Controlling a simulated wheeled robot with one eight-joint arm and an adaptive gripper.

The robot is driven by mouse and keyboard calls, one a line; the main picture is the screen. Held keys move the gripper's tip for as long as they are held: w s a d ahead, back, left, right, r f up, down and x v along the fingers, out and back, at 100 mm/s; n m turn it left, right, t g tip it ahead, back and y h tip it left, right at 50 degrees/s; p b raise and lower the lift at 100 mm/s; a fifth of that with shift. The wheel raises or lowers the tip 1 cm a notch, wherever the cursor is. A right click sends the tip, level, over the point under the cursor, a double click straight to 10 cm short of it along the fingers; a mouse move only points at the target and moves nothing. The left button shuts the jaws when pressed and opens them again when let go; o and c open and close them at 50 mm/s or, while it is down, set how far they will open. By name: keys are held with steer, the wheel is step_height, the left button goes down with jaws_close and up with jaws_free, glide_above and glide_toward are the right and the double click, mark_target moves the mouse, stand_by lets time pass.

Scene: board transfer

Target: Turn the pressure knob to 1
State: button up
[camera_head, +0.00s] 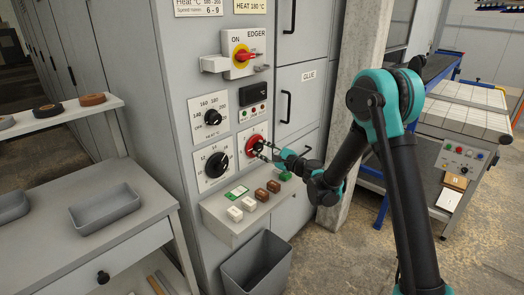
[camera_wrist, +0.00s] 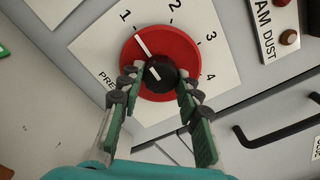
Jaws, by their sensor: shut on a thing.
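The pressure knob (camera_wrist: 163,48) is a red disc with a black centre grip, on a white plate marked 1 to 4. Its white line points up and left at the 1 in the wrist view. The plate's label shows only as "PRE", the rest hidden by my finger. My gripper (camera_wrist: 158,80) is shut on the black centre, one finger on each side. In the head view the red knob (camera_head: 253,142) sits on the grey cabinet front, with my gripper (camera_head: 266,149) reaching it from the right.
A black knob (camera_head: 217,163) and a heat knob (camera_head: 212,118) sit left of it. A ledge with coloured blocks (camera_head: 248,203) juts out below. A black handle (camera_head: 286,107) stands to the right, and a grey bin (camera_head: 257,268) is on the floor.

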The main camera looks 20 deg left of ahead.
stand_by(0.4)
steer(key=o, duration=1.1)
steer(key=shift+o, duration=0.2)
steer(key=shift+d, duration=0.1)
steer(key=v, duration=1.2)
steer(key=shift+s, duration=0.1)
